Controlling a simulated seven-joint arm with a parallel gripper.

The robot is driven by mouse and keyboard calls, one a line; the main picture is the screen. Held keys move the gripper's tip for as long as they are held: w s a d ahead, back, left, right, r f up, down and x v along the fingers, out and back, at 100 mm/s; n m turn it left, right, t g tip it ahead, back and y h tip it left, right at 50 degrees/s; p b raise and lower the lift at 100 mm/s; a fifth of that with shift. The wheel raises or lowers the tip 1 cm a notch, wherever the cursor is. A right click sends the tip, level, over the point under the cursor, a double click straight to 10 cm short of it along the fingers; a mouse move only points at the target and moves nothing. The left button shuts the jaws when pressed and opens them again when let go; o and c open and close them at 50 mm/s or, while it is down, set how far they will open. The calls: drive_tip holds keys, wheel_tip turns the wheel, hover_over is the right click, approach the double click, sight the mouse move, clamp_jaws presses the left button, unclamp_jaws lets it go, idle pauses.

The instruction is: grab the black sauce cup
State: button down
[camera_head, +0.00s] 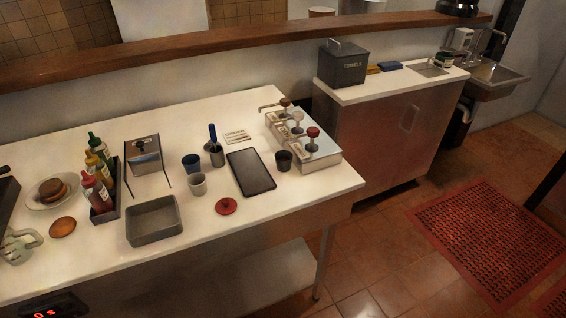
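The black sauce cup (283,161) stands upright on the white counter, between the dark flat tray (250,172) and the pump dispenser unit (318,150). It appears apart from both, and its opening faces up. A dark blue cup (191,164) and a light grey cup (197,185) stand left of the tray. A dark grey cup (217,156) near them holds a blue-handled utensil (212,133). I cannot make out my gripper in this view.
A grey square pan (153,221), sauce bottles in a black rack (105,207), a metal holder (145,165) and a plate with a bun (53,190) fill the left. A red lid (226,206) lies near the front edge. Counter right of it is clear.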

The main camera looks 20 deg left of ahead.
idle(0.4)
drive_tip(key=shift+c, duration=1.9)
unclamp_jaws()
drive_tip(key=shift+w, duration=0.1)
